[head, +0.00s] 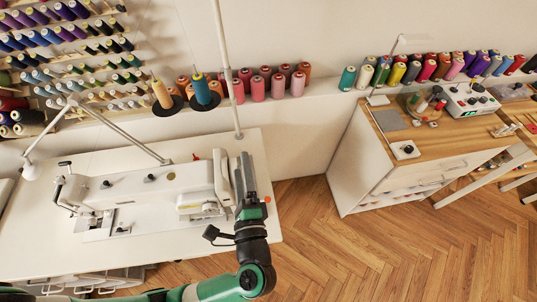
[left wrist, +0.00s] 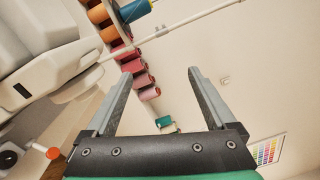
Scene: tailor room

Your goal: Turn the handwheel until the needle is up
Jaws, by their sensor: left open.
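The white sewing machine (head: 150,190) stands on a white table, its needle end at the left. The needle is too small to make out. The pale handwheel (head: 222,178) is at the machine's right end, partly beside my left gripper (head: 243,160). In the left wrist view, my left gripper (left wrist: 158,73) has its two fingers spread with nothing between them. The machine body (left wrist: 40,45) is at the left there, and a rounded pale part, which looks like the handwheel (left wrist: 76,84), is left of the near finger. I cannot tell whether the finger touches it. My right gripper is not in view.
A thin white pole (head: 228,75) rises behind the machine. Thread cones (head: 270,85) line the wall ledge. A wooden-topped cabinet (head: 430,135) stands right, with open floor (head: 300,215) between.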

